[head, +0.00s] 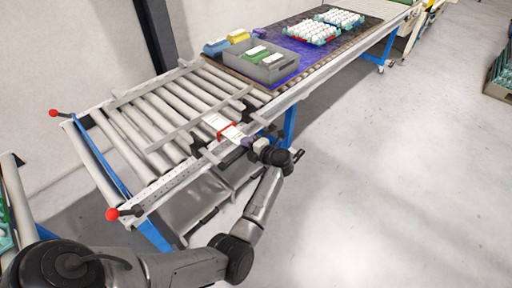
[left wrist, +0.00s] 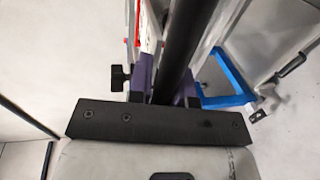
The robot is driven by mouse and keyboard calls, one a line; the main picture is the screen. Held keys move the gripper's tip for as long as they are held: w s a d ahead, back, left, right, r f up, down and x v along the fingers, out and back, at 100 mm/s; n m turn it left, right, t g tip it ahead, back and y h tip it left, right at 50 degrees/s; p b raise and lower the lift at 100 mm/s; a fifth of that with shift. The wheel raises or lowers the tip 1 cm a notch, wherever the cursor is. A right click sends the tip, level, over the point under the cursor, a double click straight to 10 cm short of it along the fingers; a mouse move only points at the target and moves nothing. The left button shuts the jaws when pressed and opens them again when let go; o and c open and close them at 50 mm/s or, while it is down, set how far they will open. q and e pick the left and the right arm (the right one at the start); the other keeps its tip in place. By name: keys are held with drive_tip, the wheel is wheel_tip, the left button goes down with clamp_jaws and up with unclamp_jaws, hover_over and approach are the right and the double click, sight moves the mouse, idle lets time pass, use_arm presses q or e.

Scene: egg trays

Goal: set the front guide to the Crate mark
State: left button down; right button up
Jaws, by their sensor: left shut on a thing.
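The front guide (head: 197,119) looks to be the long grey rail lying across the rollers on the near side of the conveyor. A white plate with a red edge (head: 222,127) stands by the near frame; it also shows in the left wrist view (left wrist: 148,28). Its marks are too small to read. My left gripper (head: 248,142) is at the near edge of the conveyor, beside that plate. In the left wrist view its purple fingers (left wrist: 165,88) are shut on a black round bar (left wrist: 181,45). A black knob (left wrist: 119,78) is just left of the fingers. My right gripper is out of view.
A second rail (head: 160,84) crosses the far rollers. A grey crate (head: 284,70) with cartons stands farther along the conveyor, with egg trays (head: 315,40) beyond. Red-knobbed levers (head: 113,214) sit at the near left end.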

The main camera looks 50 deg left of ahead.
use_arm(q)
drive_tip(key=shift+d+f, duration=0.1)
drive_tip(key=shift+f, duration=0.15)
drive_tip(key=c, duration=1.4)
unclamp_jaws()
drive_tip(key=o, duration=0.3)
drive_tip(key=shift+d+r, duration=0.1)
drive_tip(key=shift+d, duration=0.05)
drive_tip(key=shift+w+d+r, duration=0.1)
drive_tip(key=shift+d+r, duration=0.15)
drive_tip(key=shift+d, duration=0.2)
drive_tip(key=p+v, duration=0.2)
drive_tip(key=v, duration=1)
drive_tip(key=shift+d, duration=0.4)
